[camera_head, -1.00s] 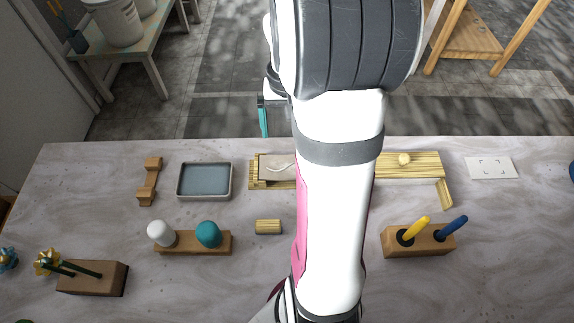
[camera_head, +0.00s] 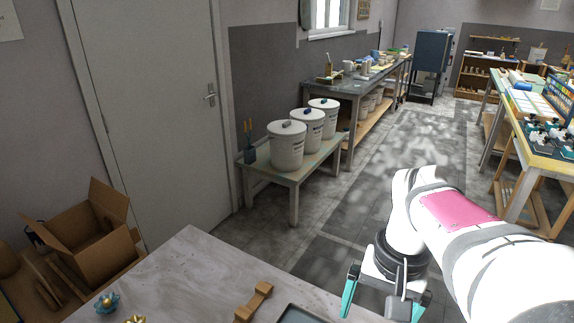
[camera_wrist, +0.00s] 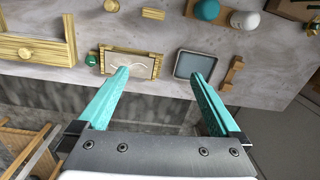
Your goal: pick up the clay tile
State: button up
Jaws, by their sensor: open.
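The clay tile (camera_wrist: 141,69) is a light brown slab with a pale wavy line, lying in a wooden frame (camera_wrist: 157,56) on the table in the wrist view. My left finger overlaps its near left part in that view. My gripper (camera_wrist: 160,73) is open and empty, its two teal fingers spread wide, and appears apart from the tile. The tile is outside the head view.
A grey tray (camera_wrist: 187,75) lies right of the frame in the wrist view. A long wooden box (camera_wrist: 35,52) lies left. Floor shows past the table edge.

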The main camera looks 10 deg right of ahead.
jog(key=s+a+f+n, duration=0.1)
jog(key=s+a+f, duration=0.1)
jog(key=s+a, duration=0.4)
jog(key=s+a+f+n+y, duration=0.1)
jog(key=s+a+f, duration=0.2)
jog(key=s+a, duration=0.3)
jog(key=a, duration=0.2)
jog(key=shift+a, duration=0.35)
jog(key=w+d+n+h, duration=0.1)
jog(key=w+d+n, duration=0.9)
jog(key=d, duration=0.4)
jog(key=w+d+f+n, duration=0.1)
jog(key=d+n, duration=0.1)
jog(key=d, duration=0.4)
jog(key=w+d+f+n, duration=0.2)
jog(key=d+n, duration=0.1)
jog(key=d, duration=0.3)
jog(key=shift+h, duration=0.3)
jog(key=f, duration=1.5)
jog(key=shift+s+d+f, duration=0.1)
jog(key=shift+d+f, duration=0.05)
jog(key=shift+d, duration=0.1)
jog(key=c, duration=1.3)
